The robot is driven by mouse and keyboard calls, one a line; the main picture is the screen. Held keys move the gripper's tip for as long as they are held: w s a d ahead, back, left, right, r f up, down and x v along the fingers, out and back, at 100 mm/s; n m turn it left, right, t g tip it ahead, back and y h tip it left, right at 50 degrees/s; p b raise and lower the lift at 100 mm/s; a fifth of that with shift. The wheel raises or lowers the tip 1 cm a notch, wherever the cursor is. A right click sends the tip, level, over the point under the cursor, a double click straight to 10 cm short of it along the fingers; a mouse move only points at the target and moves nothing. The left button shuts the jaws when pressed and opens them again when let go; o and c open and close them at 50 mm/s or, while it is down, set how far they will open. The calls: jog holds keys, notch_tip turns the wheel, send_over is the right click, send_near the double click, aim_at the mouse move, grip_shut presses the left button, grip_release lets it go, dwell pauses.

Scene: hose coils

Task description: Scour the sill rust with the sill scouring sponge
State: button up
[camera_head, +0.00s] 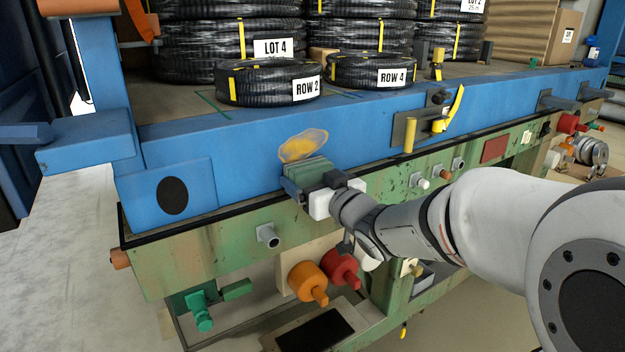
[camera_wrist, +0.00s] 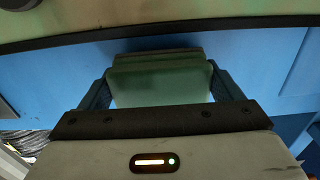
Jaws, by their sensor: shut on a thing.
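The rust patch (camera_head: 303,145) is a yellow-brown stain on the blue sill (camera_head: 240,145). The scouring sponge (camera_head: 308,170) is a green block, held just below the patch against or very near the sill's front face. My gripper (camera_head: 300,187) is shut on the sponge. In the wrist view the sponge (camera_wrist: 160,80) sits between the two fingers (camera_wrist: 160,88), with the blue sill behind it. The rust does not show in the wrist view. I cannot tell whether the sponge touches the sill. The lower edge of the patch is partly hidden by the sponge.
Black hose coils labelled ROW 2 (camera_head: 268,82) and ROW 4 (camera_head: 372,72) lie on the deck above the sill. A dark plate (camera_head: 405,130) with yellow fittings is right of the patch. Below, a green panel (camera_head: 200,250) carries protruding orange (camera_head: 307,280) and red knobs (camera_head: 342,268).

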aim_at(299, 150)
jog(key=shift+x, duration=0.75)
dwell(0.8)
jog(key=shift+r+p, duration=1.45)
jog(key=shift+r, duration=0.8)
jog(key=shift+r, duration=0.1)
jog(key=shift+r+p, duration=1.7)
jog(key=shift+r, duration=0.5)
jog(key=shift+f, duration=0.15)
jog(key=shift+f+b, duration=2.2)
jog(key=shift+f, duration=0.05)
